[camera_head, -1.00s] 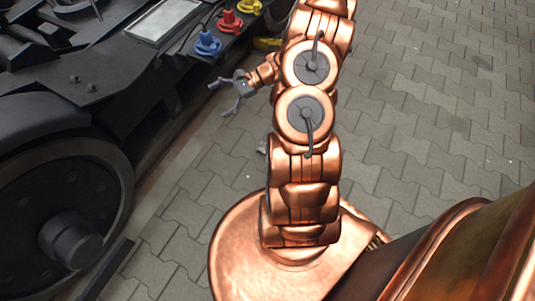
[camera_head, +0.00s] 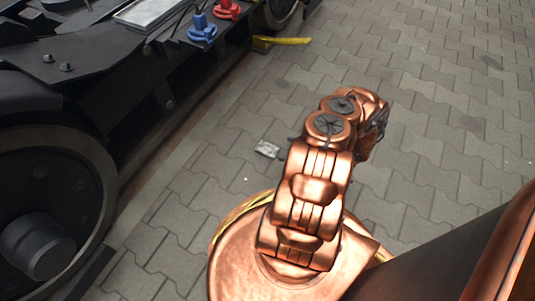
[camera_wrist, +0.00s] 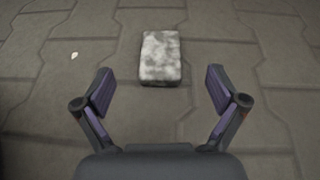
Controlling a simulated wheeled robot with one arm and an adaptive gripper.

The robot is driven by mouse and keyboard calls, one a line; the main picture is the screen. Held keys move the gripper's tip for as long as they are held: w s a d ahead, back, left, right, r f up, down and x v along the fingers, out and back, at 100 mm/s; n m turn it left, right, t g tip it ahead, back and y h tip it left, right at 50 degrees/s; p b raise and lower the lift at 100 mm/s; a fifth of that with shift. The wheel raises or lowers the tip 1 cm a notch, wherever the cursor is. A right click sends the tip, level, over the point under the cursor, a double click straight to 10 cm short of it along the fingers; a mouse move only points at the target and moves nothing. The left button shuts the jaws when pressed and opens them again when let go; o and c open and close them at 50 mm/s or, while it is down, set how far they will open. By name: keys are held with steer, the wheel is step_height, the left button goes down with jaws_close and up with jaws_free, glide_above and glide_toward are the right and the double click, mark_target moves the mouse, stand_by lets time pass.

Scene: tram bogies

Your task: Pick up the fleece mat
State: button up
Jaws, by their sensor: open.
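The fleece mat (camera_head: 266,149) is a small mottled grey-white rectangle lying flat on the paving, left of my arm in the head view. In the wrist view the fleece mat (camera_wrist: 161,57) lies upper centre, beyond and between my fingertips. My gripper (camera_wrist: 159,80) is open and empty, one finger on each side of the mat's near end in the picture, with paving visible between each finger and the mat. The fingers appear to be above the floor; the exact height is unclear. In the head view my arm mostly hides the gripper.
A dark bogie with a large wheel (camera_head: 45,215) stands along the left. Blue (camera_head: 202,30) and red (camera_head: 227,9) fittings sit on its frame. A yellow bar (camera_head: 283,41) sticks out over the paving. The paving to the right is clear. A pale speck (camera_wrist: 74,56) lies left of the mat.

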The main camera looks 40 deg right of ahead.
mark_target(275, 151)
steer(key=shift+s+d+f+m, duration=0.15)
steer(key=shift+s+f, duration=0.15)
steer(key=shift+f, duration=0.25)
steer(key=shift+s+f+m, duration=0.15)
steer(key=shift+s+f, duration=0.1)
steer(key=shift+f, duration=0.3)
steer(key=shift+b+x, duration=0.8)
steer(key=shift+x, duration=0.55)
steer(key=w+f+b, duration=0.1)
steer(key=w+a+f+b, duration=0.1)
steer(key=shift+w+f, duration=0.1)
steer(key=shift+w, duration=0.25)
steer(key=shift+w+a+f+b, duration=0.1)
steer(key=shift+w+a+b, duration=0.1)
steer(key=shift+w+b, duration=0.3)
steer(key=shift+w, duration=0.1)
steer(key=shift+c, duration=0.4)
